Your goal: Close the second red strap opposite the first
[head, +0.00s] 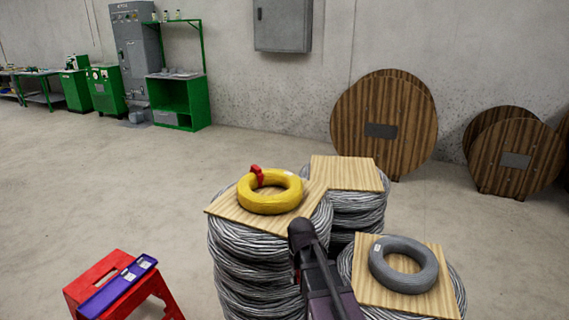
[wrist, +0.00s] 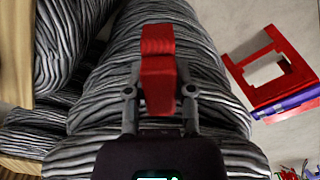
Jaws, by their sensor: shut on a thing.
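My gripper (wrist: 159,92) is shut on a red strap (wrist: 158,70) in the wrist view. The strap stands out beyond the fingers, over a stack of grey cable coils. In the head view my arm covers the gripper and the held strap. A yellow cable coil (head: 270,203) lies on a wooden board on the middle stack. One red strap (head: 257,174) sits on its far left side. No blue cable coil shows in either view.
A grey coil (head: 403,280) lies on the right board (head: 438,300). The back board (head: 345,170) is bare. A red stool (head: 95,280) with a blue-purple tray (head: 118,290) stands at left; the wrist view shows it too (wrist: 245,70). Large wooden reels (head: 400,155) stand by the wall.

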